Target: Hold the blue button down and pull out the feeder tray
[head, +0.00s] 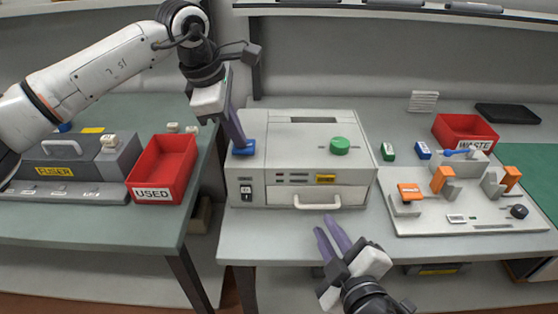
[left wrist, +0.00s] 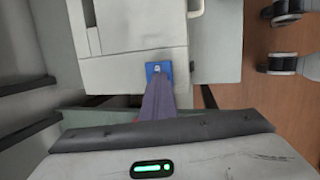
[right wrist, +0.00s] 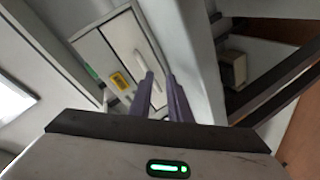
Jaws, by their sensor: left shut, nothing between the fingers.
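The light grey machine (head: 270,125) stands on the middle table. The blue button (head: 246,150) is on its top near the left front corner. My left gripper (head: 240,144) is shut and points down at the button, its tips at or just over it; I cannot tell how far the button is pressed. The left wrist view shows the button (left wrist: 158,67) at the fingertips. The feeder tray (head: 270,198) is at the machine's lower front, flush as far as I see, with a white handle (head: 317,203). My right gripper (head: 331,230) is open and empty, in front of and below the handle.
A green knob (head: 340,146) is on the machine's top. A red USED bin (head: 165,165) and the fuser unit (head: 75,165) are on the left table. A red WASTE bin (head: 463,130) and a fixture board (head: 465,218) are on the right.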

